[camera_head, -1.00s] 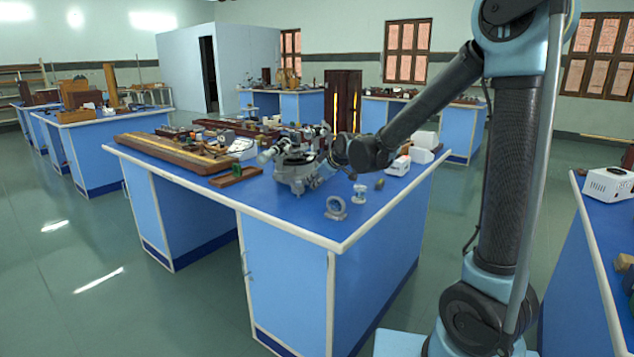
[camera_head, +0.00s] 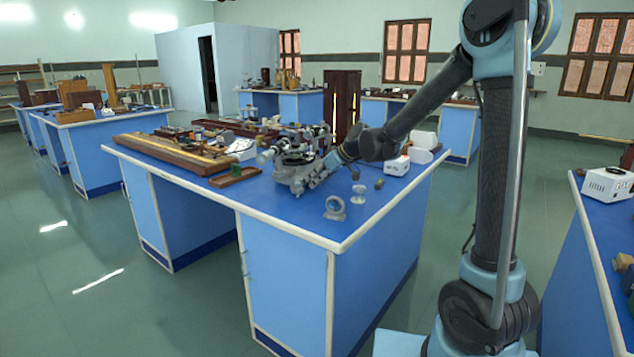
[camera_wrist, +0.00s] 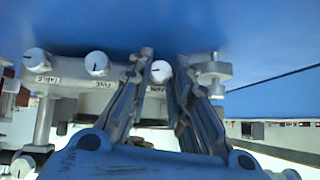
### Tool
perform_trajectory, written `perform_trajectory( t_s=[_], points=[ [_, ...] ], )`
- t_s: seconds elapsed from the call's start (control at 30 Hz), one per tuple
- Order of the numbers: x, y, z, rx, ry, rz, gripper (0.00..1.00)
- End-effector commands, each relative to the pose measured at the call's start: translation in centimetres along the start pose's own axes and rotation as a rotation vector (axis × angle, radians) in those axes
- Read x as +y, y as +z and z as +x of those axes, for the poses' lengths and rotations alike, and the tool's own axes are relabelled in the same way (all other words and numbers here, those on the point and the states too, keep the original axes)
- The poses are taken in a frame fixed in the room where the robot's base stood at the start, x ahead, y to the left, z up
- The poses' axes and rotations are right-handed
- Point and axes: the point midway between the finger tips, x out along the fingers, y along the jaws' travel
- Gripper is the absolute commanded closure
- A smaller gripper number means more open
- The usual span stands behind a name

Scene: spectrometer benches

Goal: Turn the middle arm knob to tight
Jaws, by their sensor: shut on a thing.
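The grey metal spectrometer (camera_head: 290,172) stands on the near blue bench. In the wrist view a row of white round knobs shows on its grey bar: one beside the label TABLE (camera_wrist: 37,60), one beside FINE (camera_wrist: 97,63), and the arm knob (camera_wrist: 161,71) beside a partly hidden ARM label. My gripper (camera_wrist: 164,66) has a finger on each side of the arm knob and is shut on it. The knob's face has a dark mark; its exact setting is hard to read. In the head view my gripper (camera_head: 326,164) is at the spectrometer's right side, its fingertips too small to make out.
A small lens stand (camera_head: 335,208) and another small stand (camera_head: 359,193) are on the bench near the front right. A white box (camera_head: 397,166) is to the right. A wooden tray (camera_head: 234,177) and a long wooden board (camera_head: 172,152) lie to the left.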

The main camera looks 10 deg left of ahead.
Motion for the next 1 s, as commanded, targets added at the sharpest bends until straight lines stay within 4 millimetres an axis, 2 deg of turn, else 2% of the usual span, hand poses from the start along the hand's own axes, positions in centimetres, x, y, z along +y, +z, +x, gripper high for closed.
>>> perform_trajectory(
  t_s=[0.3, 0.87, 0.9, 1.0],
  points=[
    [0.47, -0.04, 0.0, 0.002, -0.095, 0.1, 1.0],
    [0.51, -0.02, -0.01, 0.001, -0.117, 0.122, 1.0],
    [0.51, -0.01, -0.01, 0.001, -0.116, 0.122, 0.72],
    [0.49, 0.0, -0.01, 0.001, -0.117, 0.122, 0.72]
  ],
)
